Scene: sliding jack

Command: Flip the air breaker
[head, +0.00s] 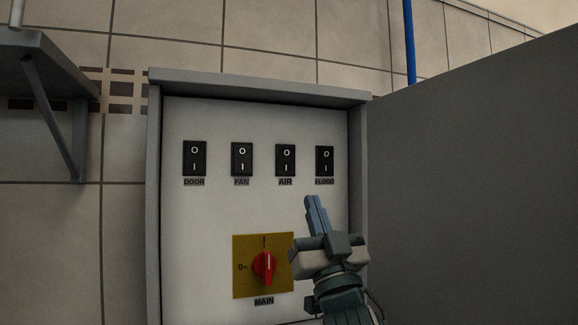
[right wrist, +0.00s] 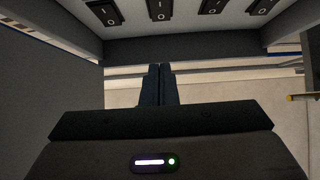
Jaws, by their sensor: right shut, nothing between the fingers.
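The AIR breaker (head: 286,160) is a black rocker switch with O above I, third from the left in the row on the white panel of a grey box. My right gripper (head: 312,201) is shut and empty. In the head view its tips are below the row, between the AIR and FLOOD switches, and apart from both in the picture. The right wrist view shows the closed fingers (right wrist: 160,70) pointing towards the panel, with several switches upside down along the top edge. Their labels cannot be read there. My left gripper is not in view.
The DOOR (head: 195,158), FAN (head: 242,159) and FLOOD (head: 325,160) switches share the row. A red MAIN knob (head: 264,266) on a yellow plate is below. The box's grey rim (head: 260,88) projects around the panel. A large grey surface (head: 480,190) fills the right side.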

